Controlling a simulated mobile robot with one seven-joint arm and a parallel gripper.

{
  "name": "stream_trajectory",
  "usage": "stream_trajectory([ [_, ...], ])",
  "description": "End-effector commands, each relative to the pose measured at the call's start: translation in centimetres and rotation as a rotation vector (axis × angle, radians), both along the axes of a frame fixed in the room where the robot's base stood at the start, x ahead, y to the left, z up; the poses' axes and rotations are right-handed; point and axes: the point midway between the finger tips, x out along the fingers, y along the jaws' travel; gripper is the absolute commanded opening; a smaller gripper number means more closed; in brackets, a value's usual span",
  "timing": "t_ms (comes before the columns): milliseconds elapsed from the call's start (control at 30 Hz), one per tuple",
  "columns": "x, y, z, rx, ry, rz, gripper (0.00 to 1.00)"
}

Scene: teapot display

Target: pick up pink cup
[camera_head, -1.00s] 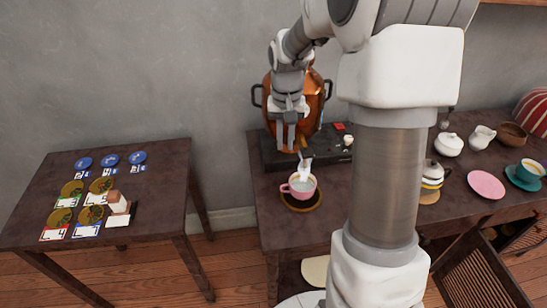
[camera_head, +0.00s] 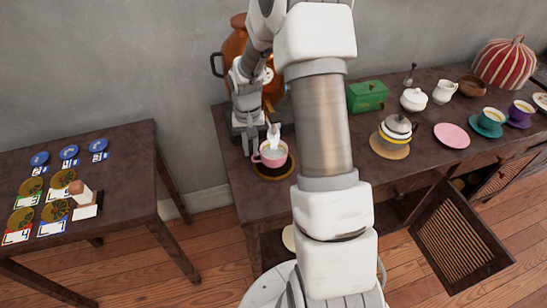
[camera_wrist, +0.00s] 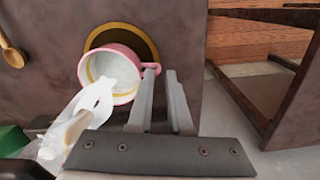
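The pink cup (camera_head: 270,154) stands upright on a dark round mat with a yellow rim (camera_head: 273,175), near the left front of the long table. Its handle points left in the head view. The wrist view shows the cup (camera_wrist: 110,76) from above, pale inside, with its handle towards my fingers. My gripper (camera_wrist: 163,72) is open, with a narrow gap between the fingers. The left fingertip is at the handle; whether they touch, I cannot tell. In the head view my gripper (camera_head: 249,146) is just left of the cup.
A whitish, partly see-through shape (camera_wrist: 88,115) hangs over the cup's rim. A copper urn (camera_head: 236,45) stands behind my gripper. A teapot (camera_head: 396,130), green box (camera_head: 367,96) and pink saucer (camera_head: 451,135) are to the right. A side table with tokens (camera_head: 130,180) is at left.

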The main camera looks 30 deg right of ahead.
Motion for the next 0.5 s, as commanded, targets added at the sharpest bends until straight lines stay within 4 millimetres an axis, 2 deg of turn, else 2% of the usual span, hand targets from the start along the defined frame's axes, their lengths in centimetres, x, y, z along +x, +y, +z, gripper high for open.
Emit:
stream_trajectory([
  [167,0.0,0.0,-0.9,0.0,0.001,0.0,0.17],
  [400,0.0,-0.2,-4.5,0.002,0.001,0.0,0.17],
  [500,0.1,-0.2,-5.4,0.0,0.001,0.0,0.17],
])
